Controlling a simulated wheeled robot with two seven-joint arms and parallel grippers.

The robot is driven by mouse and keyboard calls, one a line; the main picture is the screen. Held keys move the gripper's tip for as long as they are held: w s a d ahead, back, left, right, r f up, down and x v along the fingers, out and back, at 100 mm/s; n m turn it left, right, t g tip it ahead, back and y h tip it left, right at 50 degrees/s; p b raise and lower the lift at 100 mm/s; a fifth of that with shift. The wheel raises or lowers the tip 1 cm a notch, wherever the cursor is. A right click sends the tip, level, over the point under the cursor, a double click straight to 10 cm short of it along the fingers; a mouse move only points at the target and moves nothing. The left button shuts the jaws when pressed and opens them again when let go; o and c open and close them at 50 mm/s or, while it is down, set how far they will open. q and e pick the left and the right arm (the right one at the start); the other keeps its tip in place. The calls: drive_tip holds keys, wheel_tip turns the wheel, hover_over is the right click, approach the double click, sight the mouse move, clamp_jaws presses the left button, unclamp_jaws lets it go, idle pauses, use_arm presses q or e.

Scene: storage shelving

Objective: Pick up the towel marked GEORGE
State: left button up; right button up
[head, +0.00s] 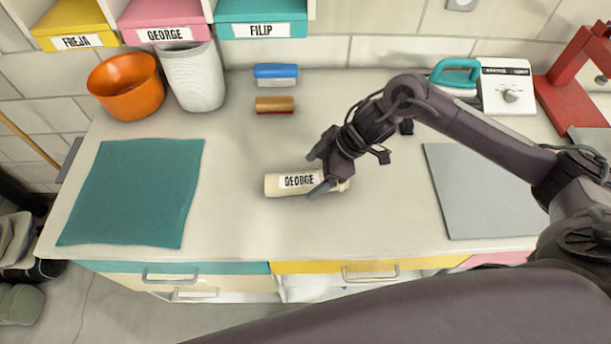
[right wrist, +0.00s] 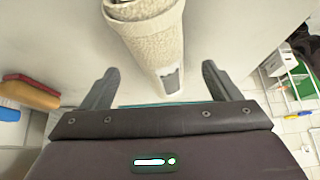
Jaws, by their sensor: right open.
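The towel marked GEORGE (head: 276,184) is a cream roll lying on the worktop, its white label facing up. My right gripper (head: 318,172) is at the right part of the roll, with one finger on its far side and one on its near side. In the right wrist view the speckled roll (right wrist: 152,38) runs between the two spread fingers of this gripper (right wrist: 160,82), with a clear gap on each side. The fingers hide part of the roll in the head view. My left gripper is not in view.
A teal mat (head: 135,190) lies left and a grey mat (head: 485,190) right. Behind are an orange pot (head: 127,88), a white bin (head: 193,75), a blue-and-white block (head: 276,72) and a tan-and-red block (head: 275,104). Worktop around the roll is clear.

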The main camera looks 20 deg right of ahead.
drive_tip(key=shift+x, duration=1.05)
drive_tip(key=shift+a+f, duration=0.15)
drive_tip(key=c, duration=1.2)
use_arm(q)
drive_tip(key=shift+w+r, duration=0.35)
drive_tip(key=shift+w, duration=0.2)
